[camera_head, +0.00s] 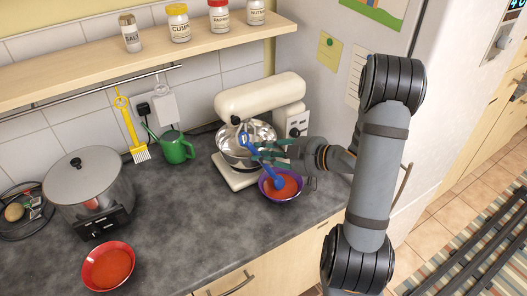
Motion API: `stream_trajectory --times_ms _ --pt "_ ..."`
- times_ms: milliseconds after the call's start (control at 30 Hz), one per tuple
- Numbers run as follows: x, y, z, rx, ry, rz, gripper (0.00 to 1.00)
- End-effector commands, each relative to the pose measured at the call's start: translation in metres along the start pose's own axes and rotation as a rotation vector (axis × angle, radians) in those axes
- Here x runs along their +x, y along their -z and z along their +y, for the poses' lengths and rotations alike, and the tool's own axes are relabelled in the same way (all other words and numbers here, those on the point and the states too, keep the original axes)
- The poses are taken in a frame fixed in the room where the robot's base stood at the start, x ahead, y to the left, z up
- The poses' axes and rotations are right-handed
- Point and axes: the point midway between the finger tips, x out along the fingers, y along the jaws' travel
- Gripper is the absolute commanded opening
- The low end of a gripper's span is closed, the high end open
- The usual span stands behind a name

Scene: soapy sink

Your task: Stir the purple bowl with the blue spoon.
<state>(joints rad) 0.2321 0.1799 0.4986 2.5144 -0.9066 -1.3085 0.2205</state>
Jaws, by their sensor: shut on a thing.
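The purple bowl (265,190) stands on the dark grey counter, in front of the stand mixer, with orange-red contents. The blue spoon (262,163) slants down, with its lower end at the bowl's contents. I cannot tell how deep it reaches. My gripper (268,149) comes in from the right above the bowl and is shut on the blue spoon's handle. The fingers partly hide the handle.
The cream stand mixer (262,97) with its steel bowl (237,150) stands close behind. A red bowl (108,267), a large pot (90,180) and a green watering can (177,150) stand left. The counter's middle (180,215) is free.

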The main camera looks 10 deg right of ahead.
Motion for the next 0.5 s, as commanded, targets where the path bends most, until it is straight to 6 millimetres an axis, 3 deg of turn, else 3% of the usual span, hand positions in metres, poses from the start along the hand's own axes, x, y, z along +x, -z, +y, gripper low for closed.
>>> stream_trajectory --times_ms 267,500 --pt "0.000 0.002 0.000 -0.001 0.001 0.001 0.00" --pt "-0.001 0.018 0.000 -0.002 0.001 0.001 0.00"
